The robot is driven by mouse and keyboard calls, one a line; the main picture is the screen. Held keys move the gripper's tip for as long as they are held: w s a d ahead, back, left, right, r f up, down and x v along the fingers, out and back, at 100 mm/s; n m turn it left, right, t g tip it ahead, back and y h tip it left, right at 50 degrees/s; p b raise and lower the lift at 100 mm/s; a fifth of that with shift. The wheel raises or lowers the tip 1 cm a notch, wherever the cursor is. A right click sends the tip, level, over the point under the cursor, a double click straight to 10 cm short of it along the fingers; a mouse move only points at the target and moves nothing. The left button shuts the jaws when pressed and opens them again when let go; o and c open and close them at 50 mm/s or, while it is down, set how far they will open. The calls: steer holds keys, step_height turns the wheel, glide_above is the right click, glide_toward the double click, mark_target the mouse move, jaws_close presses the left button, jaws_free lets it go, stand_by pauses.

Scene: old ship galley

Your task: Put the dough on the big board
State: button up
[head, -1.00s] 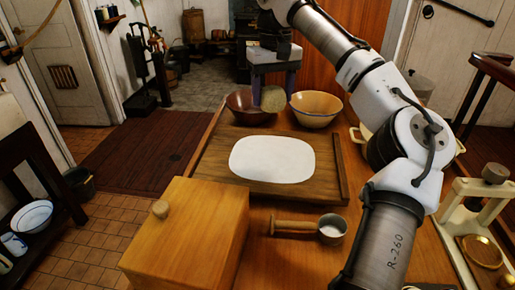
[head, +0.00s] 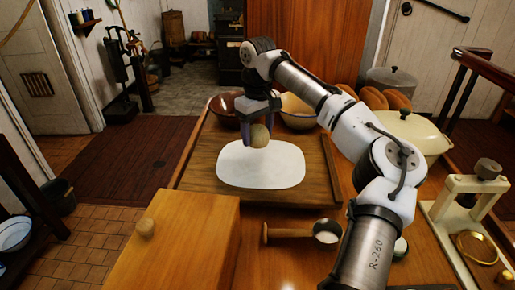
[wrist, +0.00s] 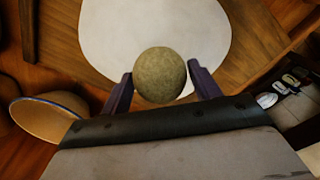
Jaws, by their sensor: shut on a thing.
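The dough (head: 260,135) is a round, tan, speckled ball. My gripper (head: 261,132) is shut on it and holds it over the far part of the big board. In the wrist view the dough (wrist: 160,75) sits between the two purple fingers of my gripper (wrist: 160,86). The big board (head: 195,180) is a wooden board with a raised edge, lying on the counter. A white, rounded oblong sheet (head: 262,170) lies on its middle, and it also shows below the dough in the wrist view (wrist: 110,35). The exact height of the dough above it is hard to tell.
A brown bowl (head: 222,105) and a cream bowl (head: 299,113) stand behind the board. A lidded cream pot (head: 410,135), loaves (head: 373,98) and a press (head: 470,215) stand right.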

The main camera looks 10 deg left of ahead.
mark_target(258, 125)
steer(key=shift+f+p, duration=0.3)
steer(key=shift+f, duration=2.7)
steer(key=shift+f, duration=0.1)
steer(key=o, duration=1.1)
step_height(258, 125, up, 12)
steer(key=shift+r+b, duration=0.1)
steer(key=shift+b, duration=0.5)
